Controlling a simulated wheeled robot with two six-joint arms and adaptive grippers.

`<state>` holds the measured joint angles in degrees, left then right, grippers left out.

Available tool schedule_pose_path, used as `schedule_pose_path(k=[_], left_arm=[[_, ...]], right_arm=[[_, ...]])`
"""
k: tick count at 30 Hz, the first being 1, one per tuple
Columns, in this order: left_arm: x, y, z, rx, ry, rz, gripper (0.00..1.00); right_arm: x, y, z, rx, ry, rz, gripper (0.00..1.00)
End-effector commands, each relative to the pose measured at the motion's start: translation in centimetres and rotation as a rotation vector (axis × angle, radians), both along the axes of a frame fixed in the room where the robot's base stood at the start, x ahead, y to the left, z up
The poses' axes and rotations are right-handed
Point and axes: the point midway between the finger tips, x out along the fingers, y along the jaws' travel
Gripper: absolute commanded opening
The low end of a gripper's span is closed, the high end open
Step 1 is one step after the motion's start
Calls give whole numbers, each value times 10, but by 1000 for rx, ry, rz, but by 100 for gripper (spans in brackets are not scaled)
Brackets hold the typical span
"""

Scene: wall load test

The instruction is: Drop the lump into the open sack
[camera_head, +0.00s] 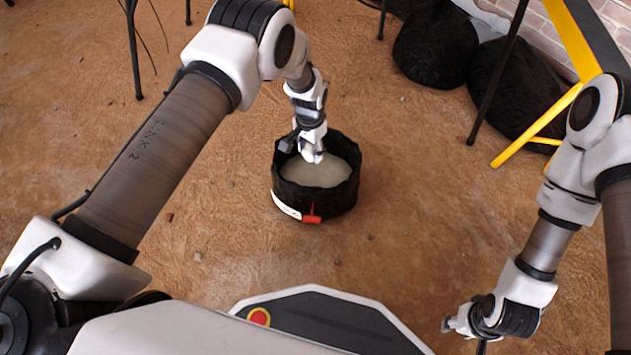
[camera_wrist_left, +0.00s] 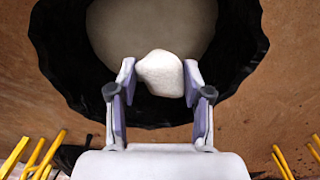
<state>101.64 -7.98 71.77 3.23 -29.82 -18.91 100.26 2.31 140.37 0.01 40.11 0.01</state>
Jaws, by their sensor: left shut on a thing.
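The open sack (camera_head: 317,200) is black and round, with greyish contents inside, and stands on the brown ground in the head view. Its dark rim (camera_wrist_left: 250,50) also shows in the left wrist view. My left gripper (camera_head: 312,158) is over the sack's opening. In the left wrist view my left gripper (camera_wrist_left: 160,82) is shut on the lump (camera_wrist_left: 162,73), a pale rounded stone-like piece held between its two fingers. In the head view the lump is hard to tell from the gripper. My right gripper (camera_head: 450,325) is low at the right, away from the sack; its fingers are too small to judge.
Black filled bags (camera_head: 435,45) lie at the back right near a brick wall (camera_head: 612,30). Yellow and black legs (camera_head: 530,130) stand there too. The ground around the sack is clear.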

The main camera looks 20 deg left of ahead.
Motion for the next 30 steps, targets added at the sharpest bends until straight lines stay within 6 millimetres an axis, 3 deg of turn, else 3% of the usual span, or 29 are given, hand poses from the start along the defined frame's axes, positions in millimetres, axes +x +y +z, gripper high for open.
schedule_pose_path(k=[5, 6, 8, 20, 23, 30], left_arm=[[0, 0, 1, 0, -1, 0, 12], [0, 0, 1, 0, -1, 0, 56], [0, 0, 1, 0, -1, 0, 77], [1, 0, 7, 1, -1, 0, 78], [1, 0, 23, 1, -1, 0, 78], [1, 0, 84, 1, -4, 0, 78]], right_arm=[[0, 0, 1, 0, -1, 0, 40], [0, 0, 1, 0, -1, 0, 40], [0, 0, 1, 0, -1, 0, 40], [0, 0, 1, 0, 0, 0, 40], [0, 0, 1, 0, 0, 0, 40], [0, 0, 1, 0, 0, 0, 40]])
